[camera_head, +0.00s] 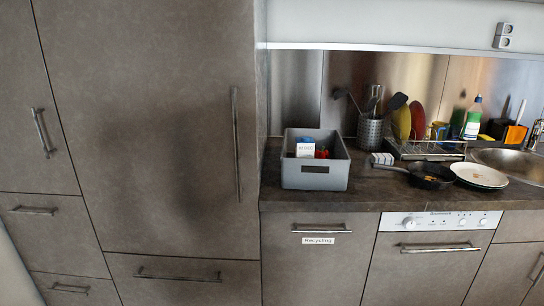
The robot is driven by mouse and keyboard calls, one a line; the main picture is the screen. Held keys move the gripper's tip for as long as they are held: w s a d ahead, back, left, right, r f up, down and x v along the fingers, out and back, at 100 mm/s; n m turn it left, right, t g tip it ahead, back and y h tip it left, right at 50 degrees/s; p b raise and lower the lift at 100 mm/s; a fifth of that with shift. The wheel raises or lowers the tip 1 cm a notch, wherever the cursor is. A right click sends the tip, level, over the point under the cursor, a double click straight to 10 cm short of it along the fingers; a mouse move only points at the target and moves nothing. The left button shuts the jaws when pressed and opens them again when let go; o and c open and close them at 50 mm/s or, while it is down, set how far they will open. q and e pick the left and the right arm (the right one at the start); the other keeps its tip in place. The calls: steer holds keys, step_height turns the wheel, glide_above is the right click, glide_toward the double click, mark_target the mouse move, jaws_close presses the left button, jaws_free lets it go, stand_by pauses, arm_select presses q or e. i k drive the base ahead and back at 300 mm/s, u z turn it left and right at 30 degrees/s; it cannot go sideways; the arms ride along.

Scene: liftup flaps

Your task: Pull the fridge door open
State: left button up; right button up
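A tall grey-brown cabinet front (150,120), which looks like the fridge door, fills the left-centre of the head view. It stands closed, flush with the panels around it. A long vertical bar handle (236,145) runs along its right side. No label marks it as the fridge. Neither of my grippers shows in this view, and nothing touches the handle.
A drawer with a horizontal handle (178,276) lies below the tall door. A counter (350,196) to the right holds a grey bin (315,177), a pan (431,176) and plates (479,176). A dishwasher (425,250) and a "Recycling" cabinet (315,262) are under it.

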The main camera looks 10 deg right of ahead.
mark_target(155, 100)
steer(key=u, duration=1)
steer(key=i, duration=0.8)
steer(key=z, duration=1.85)
